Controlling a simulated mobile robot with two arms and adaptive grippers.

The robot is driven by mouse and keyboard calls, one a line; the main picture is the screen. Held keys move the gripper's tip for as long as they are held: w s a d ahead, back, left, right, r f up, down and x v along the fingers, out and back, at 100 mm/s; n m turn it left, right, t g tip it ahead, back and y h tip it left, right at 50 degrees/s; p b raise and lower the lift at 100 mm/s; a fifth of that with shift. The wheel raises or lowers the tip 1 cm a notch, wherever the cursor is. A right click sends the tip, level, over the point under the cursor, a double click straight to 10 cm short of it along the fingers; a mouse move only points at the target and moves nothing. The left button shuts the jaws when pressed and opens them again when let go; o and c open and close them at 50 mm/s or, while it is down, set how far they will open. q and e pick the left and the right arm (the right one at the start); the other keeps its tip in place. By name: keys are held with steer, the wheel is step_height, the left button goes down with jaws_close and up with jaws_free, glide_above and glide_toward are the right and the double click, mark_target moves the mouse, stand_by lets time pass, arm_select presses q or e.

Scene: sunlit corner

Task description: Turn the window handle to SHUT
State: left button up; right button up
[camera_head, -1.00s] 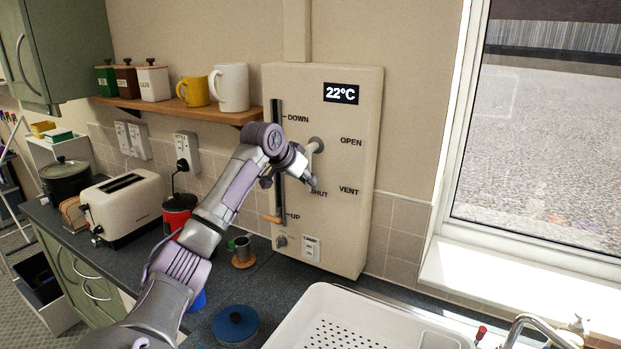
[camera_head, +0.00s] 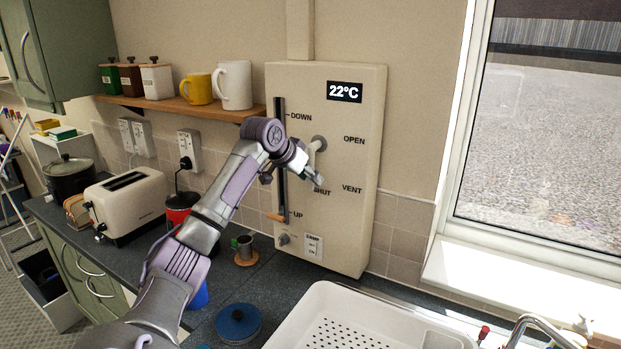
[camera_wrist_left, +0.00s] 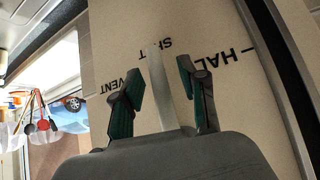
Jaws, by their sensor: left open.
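The window handle is a pale grey lever on a round hub (camera_head: 318,143) on the cream wall panel (camera_head: 350,235). OPEN, VENT and SHUT are printed around it. In the head view the lever is mostly hidden behind my left gripper (camera_head: 298,175), which is at the panel just below the hub. In the left wrist view the pale lever (camera_wrist_left: 160,85) lies between the two dark green-padded fingers of the left gripper (camera_wrist_left: 160,75). The fingers are open, with a gap on each side. The lever's end partly covers the SHUT label. My right gripper is not in view.
A slider (camera_head: 279,217) with a wooden knob runs along the panel's left side. A shelf (camera_head: 180,105) with mugs and canisters is to the left. A toaster (camera_head: 127,205), small cup (camera_head: 244,247) and white sink tray (camera_head: 350,325) are on or by the counter below.

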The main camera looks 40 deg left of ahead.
arm_select(q)
steer(key=v, duration=1)
steer(key=shift+s+r, duration=0.3)
